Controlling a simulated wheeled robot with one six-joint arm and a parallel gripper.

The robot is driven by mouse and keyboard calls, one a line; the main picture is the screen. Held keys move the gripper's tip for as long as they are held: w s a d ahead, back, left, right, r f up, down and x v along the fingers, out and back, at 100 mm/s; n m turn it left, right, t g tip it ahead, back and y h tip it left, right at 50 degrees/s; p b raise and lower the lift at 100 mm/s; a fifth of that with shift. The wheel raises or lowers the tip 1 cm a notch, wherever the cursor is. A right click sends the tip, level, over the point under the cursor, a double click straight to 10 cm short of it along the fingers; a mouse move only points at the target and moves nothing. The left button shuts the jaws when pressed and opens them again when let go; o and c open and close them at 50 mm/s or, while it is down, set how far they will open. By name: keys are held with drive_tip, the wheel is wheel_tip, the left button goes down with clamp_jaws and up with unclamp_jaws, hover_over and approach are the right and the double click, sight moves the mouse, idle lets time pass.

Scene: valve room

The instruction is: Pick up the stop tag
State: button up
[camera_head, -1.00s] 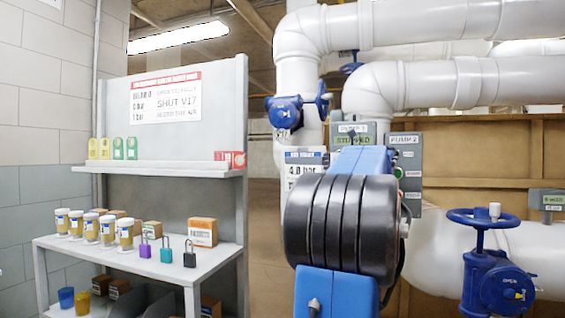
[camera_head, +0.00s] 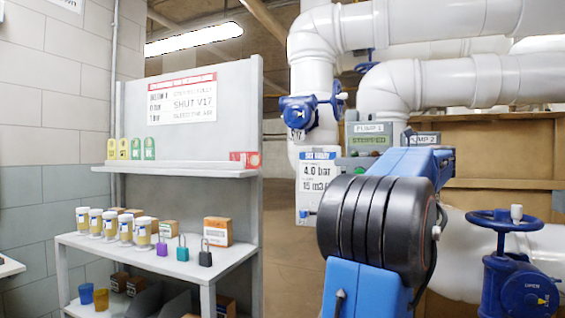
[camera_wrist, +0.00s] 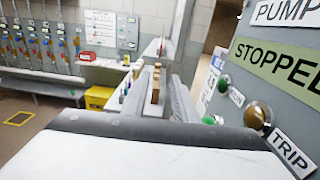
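No tag can be read as the stop tag at this size. Two yellow tags (camera_head: 117,149) and two green tags (camera_head: 142,149) stand upright at the left end of the upper shelf (camera_head: 190,171) in the head view. Small red items (camera_head: 246,159) sit at its right end; I cannot tell whether they are tags. My gripper is hidden behind my arm in the head view. In the wrist view my gripper (camera_wrist: 160,78) shows two grey fingers apart, with no object held between them. Brown boxes (camera_wrist: 154,84) show beyond the gap.
Below the shelf, a bench (camera_head: 150,256) holds several cups (camera_head: 125,230), small padlocks (camera_head: 182,252) and an orange box (camera_head: 217,231). White pipes with blue valves (camera_head: 505,270) stand at right. The wrist view shows a grey pump panel (camera_wrist: 270,80) close at right.

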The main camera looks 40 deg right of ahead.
drive_tip(key=w+a+f+n+g, duration=0.2)
drive_tip(key=w+a+f+n, duration=0.15)
drive_tip(key=a+f, duration=0.4)
drive_tip(key=w+a+f+n+g, duration=0.2)
drive_tip(key=w+a+f+g, duration=0.15)
drive_tip(key=a, duration=0.65)
drive_tip(key=w+a+f+n+g, duration=0.25)
drive_tip(key=w+a+f, duration=0.25)
drive_tip(key=a+f, duration=0.3)
drive_tip(key=s+a+f+n+g+h, duration=0.2)
drive_tip(key=s+a+f+n+h, duration=0.1)
drive_tip(key=s+a+f+n, duration=0.6)
drive_tip(key=s+a+f+n+g+h, duration=0.2)
drive_tip(key=s+a+f+n, duration=0.2)
drive_tip(key=a+f+n, duration=0.55)
drive_tip(key=w+d+r+m+t+y, duration=0.25)
drive_tip(key=w+d+r+m, duration=0.35)
drive_tip(key=w+r+m, duration=0.35)
drive_tip(key=w+d+r+m+t+y, duration=0.25)
drive_tip(key=w+d+r+m, duration=0.35)
drive_tip(key=w+r+m, duration=0.3)
drive_tip(key=s+d+r+m+t, duration=0.2)
drive_tip(key=d+r+m+t, duration=0.55)
drive_tip(key=d+r, duration=1.45)
approach(243, 156)
drive_tip(key=x, duration=0.5)
drive_tip(key=shift+m, duration=0.45)
drive_tip(key=shift+x, duration=2.5)
drive_tip(key=shift+d, duration=0.1)
clamp_jaws()
